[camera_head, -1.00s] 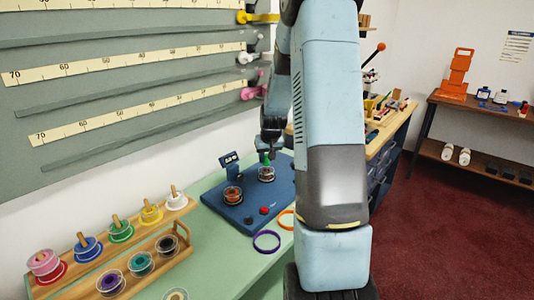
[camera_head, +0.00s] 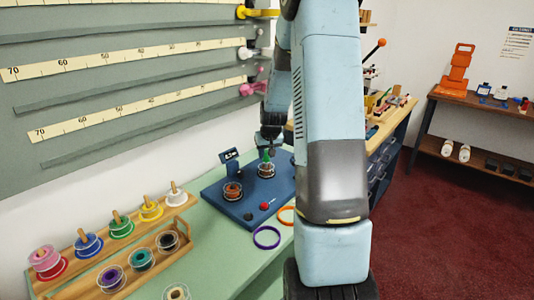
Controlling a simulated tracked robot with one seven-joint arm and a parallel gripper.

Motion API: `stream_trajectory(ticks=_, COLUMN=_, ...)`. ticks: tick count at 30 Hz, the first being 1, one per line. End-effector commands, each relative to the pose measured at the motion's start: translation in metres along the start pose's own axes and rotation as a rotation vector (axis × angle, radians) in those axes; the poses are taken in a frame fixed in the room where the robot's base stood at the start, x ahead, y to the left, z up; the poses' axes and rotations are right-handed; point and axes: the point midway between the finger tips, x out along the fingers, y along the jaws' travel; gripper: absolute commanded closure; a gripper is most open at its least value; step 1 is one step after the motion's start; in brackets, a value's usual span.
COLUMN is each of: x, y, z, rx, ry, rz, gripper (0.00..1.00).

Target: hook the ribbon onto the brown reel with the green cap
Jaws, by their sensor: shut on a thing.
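The brown reel (camera_head: 266,171) with the green cap (camera_head: 266,156) stands upright at the far end of the blue base plate (camera_head: 213,191). A second brown-orange reel (camera_head: 232,191) stands nearer on the same plate, with no green cap. My gripper (camera_head: 271,150) is small and dark, just above and beside the green cap, partly lost against my arm. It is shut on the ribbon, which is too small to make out. Whether ribbon or fingers touch the reel cannot be told.
A small display (camera_head: 229,155) stands at the plate's back edge, and a red knob (camera_head: 264,206) at its front. A wooden rack (camera_head: 75,262) of coloured spools fills the left. My arm hides the right.

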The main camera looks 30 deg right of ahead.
Motion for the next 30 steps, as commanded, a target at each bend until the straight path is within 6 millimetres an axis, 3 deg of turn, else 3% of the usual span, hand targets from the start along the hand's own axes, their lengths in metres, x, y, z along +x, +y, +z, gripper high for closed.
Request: stream_trajectory(ticks=30, x=0.018, y=0.000, z=0.008, rx=0.000, ry=-0.001, rz=0.000, gripper=0.96)
